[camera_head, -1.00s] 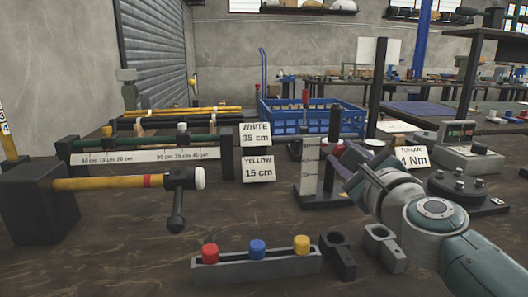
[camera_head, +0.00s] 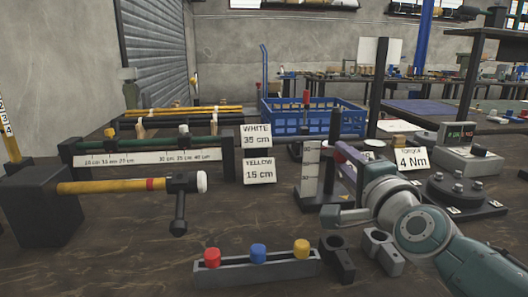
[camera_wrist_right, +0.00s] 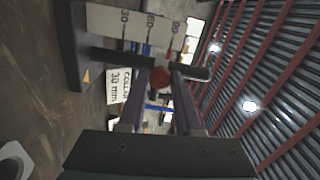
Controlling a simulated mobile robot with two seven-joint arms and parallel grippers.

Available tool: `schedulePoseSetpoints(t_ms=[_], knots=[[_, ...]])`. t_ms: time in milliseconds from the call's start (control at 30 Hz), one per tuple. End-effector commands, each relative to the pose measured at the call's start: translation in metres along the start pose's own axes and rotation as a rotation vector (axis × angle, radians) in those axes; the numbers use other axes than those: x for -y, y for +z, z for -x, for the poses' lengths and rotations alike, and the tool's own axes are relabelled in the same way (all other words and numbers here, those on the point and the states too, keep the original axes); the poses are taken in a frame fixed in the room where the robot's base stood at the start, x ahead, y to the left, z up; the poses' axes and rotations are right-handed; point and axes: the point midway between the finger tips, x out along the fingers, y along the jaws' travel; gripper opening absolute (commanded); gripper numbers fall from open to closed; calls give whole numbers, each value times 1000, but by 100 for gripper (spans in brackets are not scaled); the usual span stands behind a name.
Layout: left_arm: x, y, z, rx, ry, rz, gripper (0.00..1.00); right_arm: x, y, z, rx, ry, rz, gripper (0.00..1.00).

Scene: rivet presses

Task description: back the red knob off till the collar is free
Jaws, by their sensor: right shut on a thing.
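The red knob (camera_wrist_right: 160,78) shows between the finger ends of my right gripper (camera_wrist_right: 160,92) in the right wrist view, which is turned on its side. My right gripper (camera_head: 342,152) is shut on the knob. The knob sits in front of a dark upright post (camera_wrist_right: 120,57) beside a white scale plate (camera_wrist_right: 137,22), marked 30, 60 and 90. The collar behind the knob is mostly hidden, and I cannot tell whether it is loose. In the head view the scale plate (camera_head: 309,172) stands left of my gripper. My left gripper is not in view.
A "4 Nm" card (camera_head: 411,160), a grey readout box (camera_head: 466,155) and a black round fixture (camera_head: 458,190) stand to the right.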

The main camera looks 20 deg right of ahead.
Motion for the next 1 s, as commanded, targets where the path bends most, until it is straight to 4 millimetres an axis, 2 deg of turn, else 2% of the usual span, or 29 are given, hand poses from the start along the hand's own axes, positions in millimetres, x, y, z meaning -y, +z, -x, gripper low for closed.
schedulePoseSetpoints(t_ms=[400,967,1000], knots=[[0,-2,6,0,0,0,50,1,0,0,-1,-1,199,0],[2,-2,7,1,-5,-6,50,0,0,0,-2,-1,230,0],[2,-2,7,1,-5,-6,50,0,0,0,-2,-1,230,34]])
